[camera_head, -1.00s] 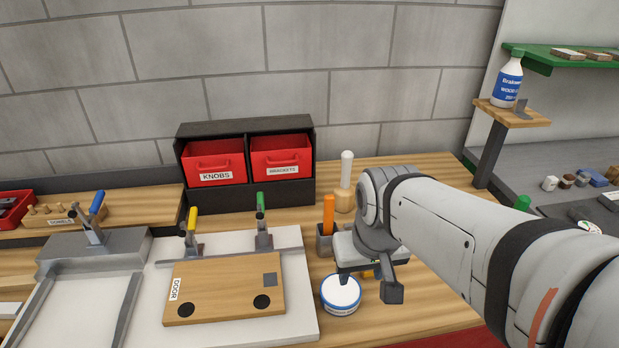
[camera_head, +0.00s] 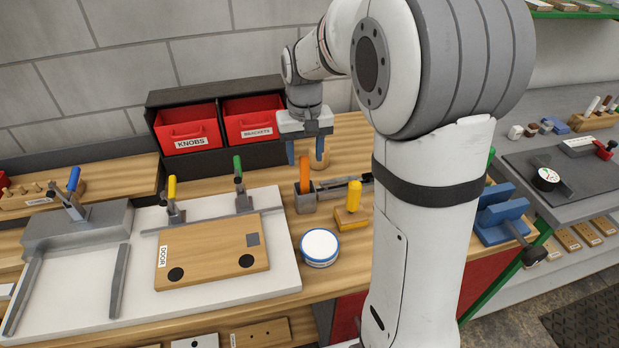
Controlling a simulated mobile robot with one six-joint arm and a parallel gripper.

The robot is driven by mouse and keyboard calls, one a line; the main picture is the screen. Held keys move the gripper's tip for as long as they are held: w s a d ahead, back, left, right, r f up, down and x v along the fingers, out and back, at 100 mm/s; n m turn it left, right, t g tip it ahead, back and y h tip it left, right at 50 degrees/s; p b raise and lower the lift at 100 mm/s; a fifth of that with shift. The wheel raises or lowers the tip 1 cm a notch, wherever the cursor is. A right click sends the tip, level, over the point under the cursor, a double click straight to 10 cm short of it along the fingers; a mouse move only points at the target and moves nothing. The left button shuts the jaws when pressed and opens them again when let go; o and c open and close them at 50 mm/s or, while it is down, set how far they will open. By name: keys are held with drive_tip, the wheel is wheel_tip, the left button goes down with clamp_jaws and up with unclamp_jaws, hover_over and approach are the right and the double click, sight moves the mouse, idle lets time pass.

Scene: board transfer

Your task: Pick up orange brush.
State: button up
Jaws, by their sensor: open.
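The orange brush (camera_head: 304,173) stands upright in a grey holder (camera_head: 305,203) on the wooden bench. Only its orange handle shows; its lower part is hidden in the holder. My gripper (camera_head: 306,158) is open and points down, with its blue fingers to the left and right of the handle's top in the picture. No contact shows, and I cannot tell whether the handle is between the fingers or in front of them.
A round white tub (camera_head: 320,246) and a yellow-handled block (camera_head: 350,212) stand in front of the holder. Red bins (camera_head: 188,130) are behind left. A wooden door board (camera_head: 205,260) lies clamped on a white plate (camera_head: 215,290).

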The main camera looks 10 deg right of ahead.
drive_tip(key=p, duration=0.1)
hover_over(305, 194)
drive_tip(key=f, duration=0.6)
drive_tip(key=shift+w, duration=0.4)
drive_tip(key=shift+c, duration=0.5)
clamp_jaws()
